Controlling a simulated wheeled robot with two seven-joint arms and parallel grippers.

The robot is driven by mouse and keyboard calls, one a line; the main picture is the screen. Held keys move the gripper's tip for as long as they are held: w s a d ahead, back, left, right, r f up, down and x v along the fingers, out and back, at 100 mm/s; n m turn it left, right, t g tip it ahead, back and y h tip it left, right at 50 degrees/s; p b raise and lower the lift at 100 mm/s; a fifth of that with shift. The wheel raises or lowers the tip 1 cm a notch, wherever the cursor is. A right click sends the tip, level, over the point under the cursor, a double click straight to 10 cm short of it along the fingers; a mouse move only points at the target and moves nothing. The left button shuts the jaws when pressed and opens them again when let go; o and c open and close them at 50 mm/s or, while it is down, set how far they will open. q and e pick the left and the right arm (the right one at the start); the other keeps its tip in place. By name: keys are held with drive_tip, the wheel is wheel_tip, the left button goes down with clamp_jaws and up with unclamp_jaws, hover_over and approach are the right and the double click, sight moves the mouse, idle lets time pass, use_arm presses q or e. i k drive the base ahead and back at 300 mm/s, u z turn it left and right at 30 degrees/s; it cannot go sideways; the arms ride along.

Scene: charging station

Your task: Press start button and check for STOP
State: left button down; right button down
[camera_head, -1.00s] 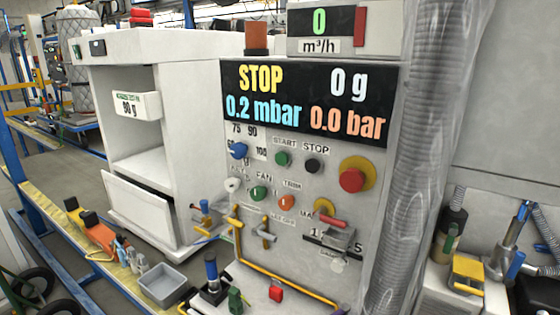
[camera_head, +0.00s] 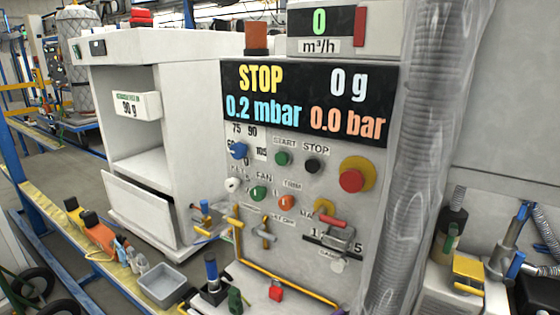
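A control panel (camera_head: 320,205) faces me in the head view. Its green start button (camera_head: 283,158) sits under the label START. A black stop button (camera_head: 313,165) is just right of it under the label STOP. The dark display (camera_head: 307,100) above reads STOP in yellow, 0 g, 0.2 mbar and 0.0 bar. A large red button (camera_head: 352,181) on a yellow disc is to the right. Neither of my grippers shows in this view.
A white cabinet (camera_head: 190,140) with an open shelf stands left of the panel. A thick ribbed hose (camera_head: 425,120) runs down the right side. A grey bin (camera_head: 162,285) and several tools lie at the lower left. Small levers stick out below the buttons.

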sight(281, 159)
drive_tip(key=z, duration=2.15)
drive_tip(key=k, duration=1.1)
drive_tip(key=u, duration=1.1)
drive_tip(key=i, duration=1)
drive_tip(key=z, duration=0.05)
